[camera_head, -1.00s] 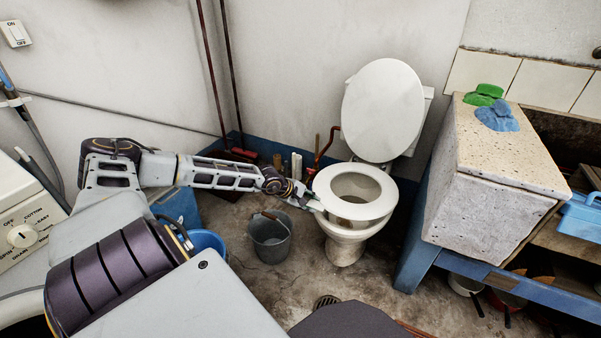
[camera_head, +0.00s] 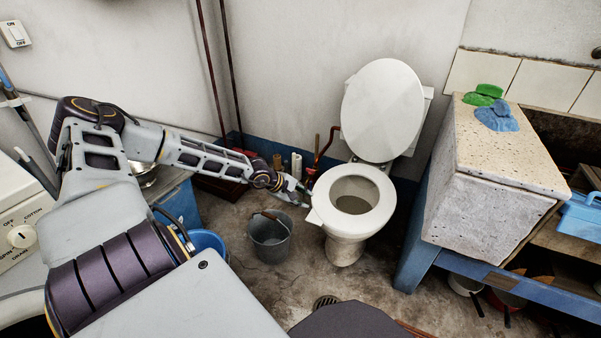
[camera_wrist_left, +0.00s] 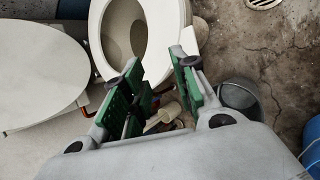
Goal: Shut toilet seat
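The white toilet (camera_head: 343,248) stands against the back wall. Its oval lid (camera_head: 382,108) is raised and leans back toward the tank. The ring-shaped seat (camera_head: 376,217) lies down on the bowl, with the opening showing. The raised lid (camera_wrist_left: 38,75) fills the left of the left wrist view, and the seat (camera_wrist_left: 97,35) is at the top centre. My left gripper (camera_head: 302,197) is just left of the seat, low beside it. In the wrist view its green-padded fingers (camera_wrist_left: 155,62) are apart with nothing between them. My right gripper is not in view.
A grey bucket (camera_head: 270,240) stands on the floor left of the toilet. A stone washtrough (camera_head: 490,215) on a blue frame (camera_head: 418,248) stands close on the right. Rolls and tools (camera_head: 296,165) are behind my gripper. Floor before the toilet is partly clear.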

